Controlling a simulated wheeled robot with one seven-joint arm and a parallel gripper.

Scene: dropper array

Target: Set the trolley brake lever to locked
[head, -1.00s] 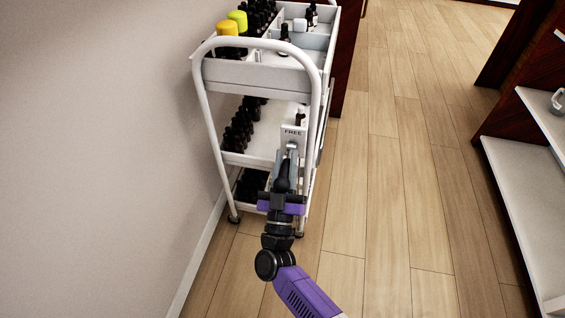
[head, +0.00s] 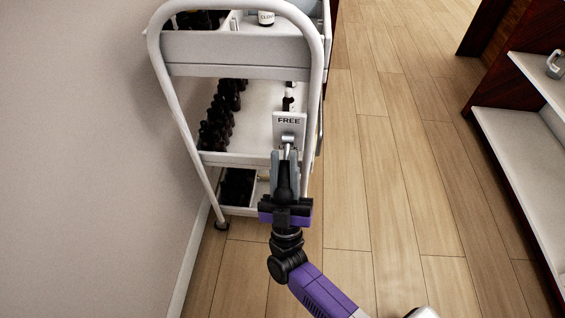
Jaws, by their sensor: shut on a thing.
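The white trolley (head: 235,52) stands against the wall at the left. A pale plate marked FREE (head: 289,121) is at its near end, level with the middle shelf. The brake lever (head: 288,140), a small grey metal piece, shows at the lower part of this plate. My gripper (head: 287,156) is right below the plate, its fingers pointing up at it. It is shut on the lever. The lower part of the lever is hidden between the fingers. No word other than FREE can be read on the plate.
Dark bottles (head: 219,115) stand in a row on the middle shelf. The grey wall (head: 80,150) is close on the left. Wooden floor (head: 385,150) is clear to the right, up to a white shelf unit (head: 515,150).

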